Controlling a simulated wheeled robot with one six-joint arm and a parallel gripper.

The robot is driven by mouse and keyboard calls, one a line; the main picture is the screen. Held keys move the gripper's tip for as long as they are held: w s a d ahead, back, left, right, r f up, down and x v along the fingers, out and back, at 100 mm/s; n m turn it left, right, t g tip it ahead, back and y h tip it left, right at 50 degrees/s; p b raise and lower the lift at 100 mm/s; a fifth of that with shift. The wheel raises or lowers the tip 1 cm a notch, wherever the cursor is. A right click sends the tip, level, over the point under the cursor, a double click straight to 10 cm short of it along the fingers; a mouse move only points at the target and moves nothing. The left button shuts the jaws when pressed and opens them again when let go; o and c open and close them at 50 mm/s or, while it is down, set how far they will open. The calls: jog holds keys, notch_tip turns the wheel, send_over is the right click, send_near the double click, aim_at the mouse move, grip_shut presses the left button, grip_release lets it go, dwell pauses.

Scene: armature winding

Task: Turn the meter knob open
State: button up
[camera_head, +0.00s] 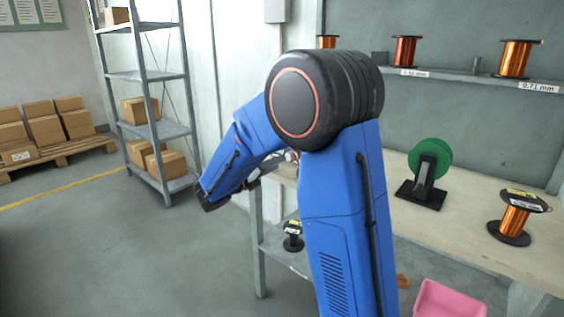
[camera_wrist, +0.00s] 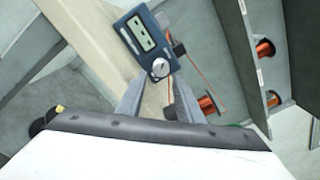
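The blue meter (camera_wrist: 146,38) has a pale display and a round silver knob (camera_wrist: 160,67) at its lower end, in the wrist view. It sits on the pale workbench top (camera_wrist: 100,40). My gripper (camera_wrist: 158,86) is open and empty, with its two grey fingers apart and pointing toward the knob. The knob shows beyond the gap between the fingertips, and I see no contact. In the head view my blue arm hides the meter and most of the gripper.
Red leads (camera_wrist: 205,88) run beside the meter. A green spool on a black stand (camera_head: 424,172) and a copper wire spool (camera_head: 514,220) stand on the bench to the right. More spools (camera_head: 404,50) line the wall shelf. A pink bin (camera_head: 450,300) is low at the front.

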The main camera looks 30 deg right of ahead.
jog(key=v, duration=1.1)
jog(key=shift+a, duration=0.3)
jog(key=shift+s, duration=0.1)
jog(key=s+d+f+m+g+y, duration=0.2)
jog(key=s+d+m+g+y, duration=0.15)
jog(key=s+m, duration=0.5)
jog(key=s+d+f+m+g+y, duration=0.2)
jog(key=s+d+m+y, duration=0.3)
jog(key=s, duration=0.7)
jog(key=s+a+f+m+t+y, duration=0.1)
jog(key=s+a+m+y, duration=0.3)
jog(key=m, duration=0.5)
jog(key=s+a+f+m+t+y, duration=0.2)
jog(key=s+a+m, duration=0.4)
jog(key=s+m, duration=0.3)
jog(key=t+y, duration=0.1)
jog(key=y, duration=0.1)
jog(key=shift+s+f+t+y, duration=0.15)
jog(key=shift+s+t+y, duration=0.2)
